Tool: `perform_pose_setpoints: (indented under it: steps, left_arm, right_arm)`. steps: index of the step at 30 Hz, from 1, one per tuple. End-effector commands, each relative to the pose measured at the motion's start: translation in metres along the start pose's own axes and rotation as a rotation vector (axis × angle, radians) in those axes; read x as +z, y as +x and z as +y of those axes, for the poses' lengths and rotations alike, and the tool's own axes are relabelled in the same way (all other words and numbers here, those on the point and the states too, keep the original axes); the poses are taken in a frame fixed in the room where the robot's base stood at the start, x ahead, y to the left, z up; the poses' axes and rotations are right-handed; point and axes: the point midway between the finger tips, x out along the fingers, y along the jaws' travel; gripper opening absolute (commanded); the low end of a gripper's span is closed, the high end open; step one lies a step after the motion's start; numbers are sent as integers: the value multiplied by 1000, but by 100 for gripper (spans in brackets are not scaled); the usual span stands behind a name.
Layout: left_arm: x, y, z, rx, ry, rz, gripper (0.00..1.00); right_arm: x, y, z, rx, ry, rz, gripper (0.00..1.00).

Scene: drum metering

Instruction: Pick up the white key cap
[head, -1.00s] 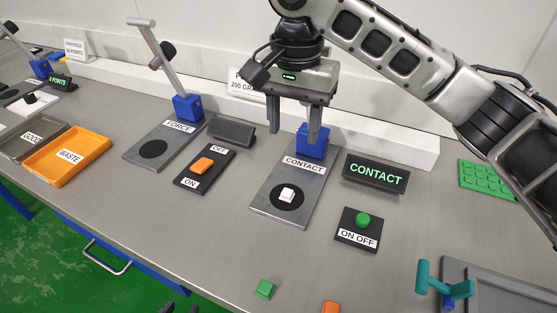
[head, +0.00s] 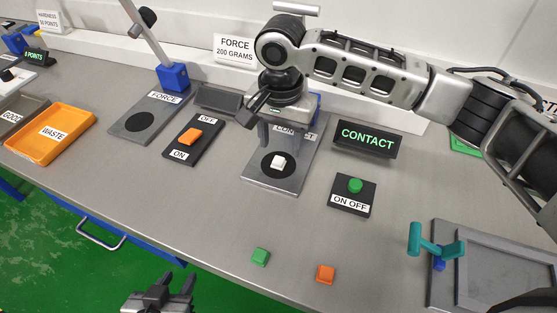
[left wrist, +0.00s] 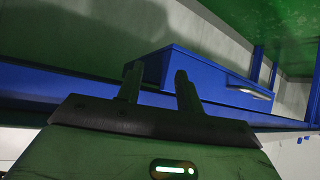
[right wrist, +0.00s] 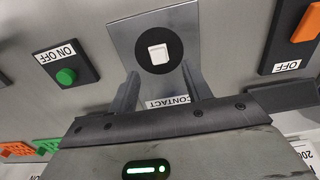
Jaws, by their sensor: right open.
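The white key cap (head: 279,162) sits on the black disc of the grey CONTACT plate (head: 262,184). The right wrist view shows the cap (right wrist: 157,52) just beyond my fingertips, roughly centred between them. My right gripper (head: 284,143) is open and empty, pointing down above the plate, behind the cap in the head view. It also shows in the right wrist view (right wrist: 160,78), fingers apart. My left gripper (head: 176,280) is low at the bottom of the head view, off the table's front edge. In the left wrist view it (left wrist: 158,72) is open and empty.
A CONTACT display (head: 367,139) and a green-button ON OFF box (head: 353,194) stand right of the plate. An orange switch box (head: 194,142) stands left. Loose green (head: 260,257) and orange (head: 326,273) caps lie near the front edge.

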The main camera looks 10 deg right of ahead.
Motion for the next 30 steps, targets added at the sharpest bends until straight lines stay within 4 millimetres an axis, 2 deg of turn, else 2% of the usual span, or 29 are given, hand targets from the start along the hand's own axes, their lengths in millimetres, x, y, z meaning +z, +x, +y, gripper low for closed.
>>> perform_pose_setpoints:
  steps: [3, 6, 14, 15, 18, 20, 30]
  left_arm:
    - [-2, 1, 0, 0, 1, 6, 36]
    - [-3, 2, -1, 0, 2, 8, 36]
    - [-3, 2, -1, 0, 2, 7, 36]
    - [-3, 2, -1, 0, 2, 7, 36]
    - [-2, 2, -1, 0, 2, 6, 36]
    - [-2, 2, -1, 0, 2, 5, 36]
    - [4, 0, 0, 1, 0, -7, 36]
  right_arm:
    - [0, 20, 0, 2, 1, -1, 49]
    - [0, 29, 0, 1, 1, 0, 49]
    - [0, 33, 0, 0, 1, 1, 49]
    - [0, 33, 0, 0, 0, 1, 44]
    - [0, 32, 0, 0, 0, 0, 16]
    - [0, 32, 0, 0, 0, 0, 2]
    - [0, 32, 0, -1, 0, 0, 0]
